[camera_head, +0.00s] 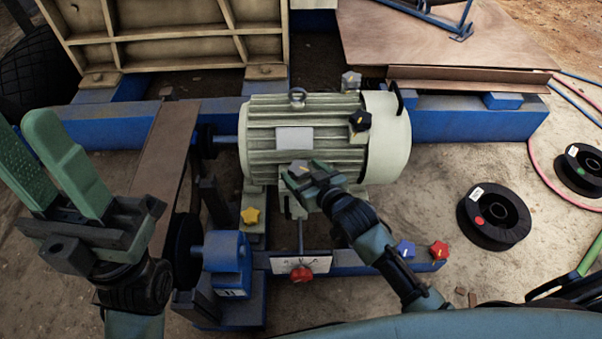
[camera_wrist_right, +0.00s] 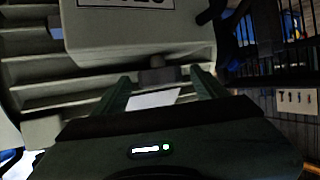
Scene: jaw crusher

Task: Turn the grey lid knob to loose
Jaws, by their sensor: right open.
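A grey star-shaped knob (camera_head: 351,82) with a pale pointer mark sits at the top back of the cream motor (camera_head: 262,150). My right gripper (camera_head: 296,171) is open in front of the motor's lower front side, below and left of the grey knob and apart from it. In the right wrist view its fingers (camera_wrist_right: 160,88) stand apart, with a small grey block (camera_wrist_right: 157,72) beyond them under a pale box (camera_wrist_right: 140,32); I cannot tell whether this is a knob. My left gripper (camera_head: 22,122) is open and empty at the far left, with green fingers.
A black knob (camera_head: 360,121) sits on the motor near the grey one. Yellow (camera_head: 250,215), blue (camera_head: 405,248) and red (camera_head: 439,250) knobs are lower down. A red lever knob (camera_head: 301,273) is below. Black spools (camera_head: 494,216) lie on the ground at right.

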